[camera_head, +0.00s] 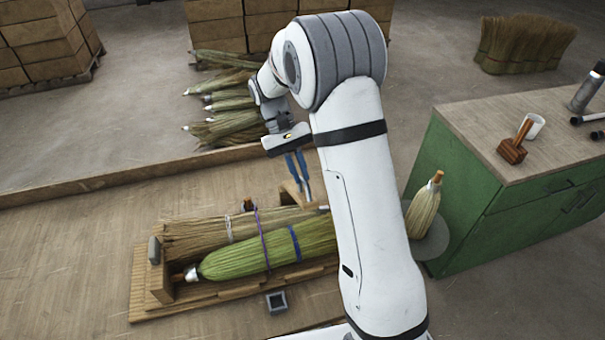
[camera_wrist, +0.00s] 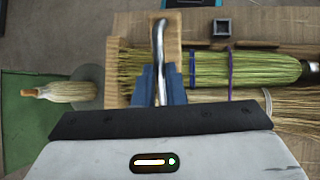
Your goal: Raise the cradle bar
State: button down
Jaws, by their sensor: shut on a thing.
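The cradle bar (camera_wrist: 158,38) is a silver metal rod with a bent end, seen in the wrist view in front of a wooden board. My gripper (camera_wrist: 160,72) has its blue fingers closed around the bar. In the head view my gripper (camera_head: 305,190) hangs over the far right part of the wooden cradle (camera_head: 150,312), and the bar is hard to make out there. A green broom head (camera_head: 235,264) with a blue and a purple band lies in the cradle. A tan broom head (camera_head: 190,238) lies beside it.
A small square dark holder (camera_head: 276,302) sits before the cradle. Brooms (camera_head: 225,128) are piled behind.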

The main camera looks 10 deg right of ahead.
jog(key=shift+w+a+r+g, duration=0.1)
jog(key=shift+w+r+g, duration=0.3)
jog(key=shift+w, duration=0.35)
jog(key=shift+w+a+r+g, duration=0.1)
jog(key=shift+w+r+g, duration=0.3)
jog(key=shift+w, duration=0.35)
jog(key=shift+w+r+g, duration=0.4)
jog(key=shift+w, duration=0.35)
